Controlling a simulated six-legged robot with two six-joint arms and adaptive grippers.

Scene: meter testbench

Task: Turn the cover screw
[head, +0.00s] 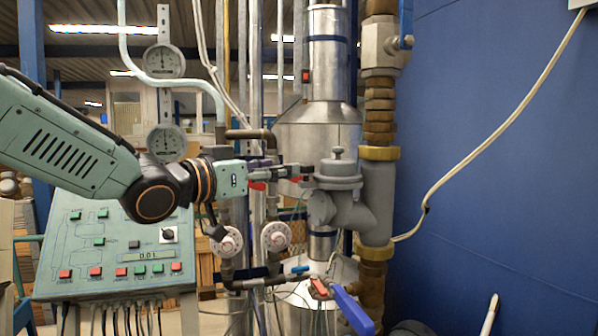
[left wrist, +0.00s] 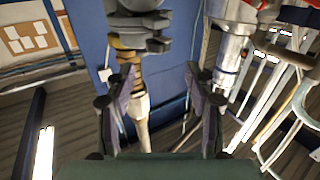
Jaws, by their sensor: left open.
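The grey meter body (head: 352,205) sits on the vertical pipe, with a round cover (head: 338,172) on top. A small knob-like cover screw (head: 337,152) stands upright at the cover's centre. My left gripper (head: 303,173) points right, just left of the cover and lower than the screw. In the left wrist view, its two dark fingers are apart with nothing between them (left wrist: 164,95). A grey rounded part, seemingly the meter (left wrist: 140,22), shows ahead at the top of that view. Whether the fingers touch the cover is unclear. My right gripper is out of view.
A brass-jointed pipe (head: 380,110) rises right of the meter, before a blue wall (head: 500,130). Two white dials (head: 228,241) and red and blue valve handles (head: 352,310) are below. A control panel (head: 115,250) stands left. A silver tank (head: 318,125) is behind.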

